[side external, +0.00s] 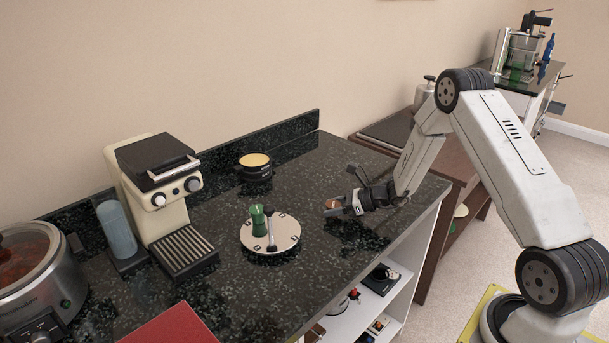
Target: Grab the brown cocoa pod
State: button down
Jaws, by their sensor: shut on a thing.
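My gripper (345,203) is low over the right part of the dark speckled counter (300,185). It is shut on a small brown object at its tips, which looks like the brown cocoa pod (333,204). The fingers cover part of the pod. I cannot tell whether the pod still touches the counter.
A round pale plate (287,233) with a green item (258,219) stands left of my gripper. A cream coffee machine (160,195), a slow cooker (30,275) and a red board (172,328) are at left. The counter's front edge is near my arm.

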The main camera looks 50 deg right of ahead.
jog(key=shift+r, duration=0.5)
jog(key=s+a+r, duration=0.3)
jog(key=s+r, duration=0.8)
jog(key=s, duration=0.2)
jog(key=shift+s+r, duration=0.35)
jog(key=shift+a, duration=0.2)
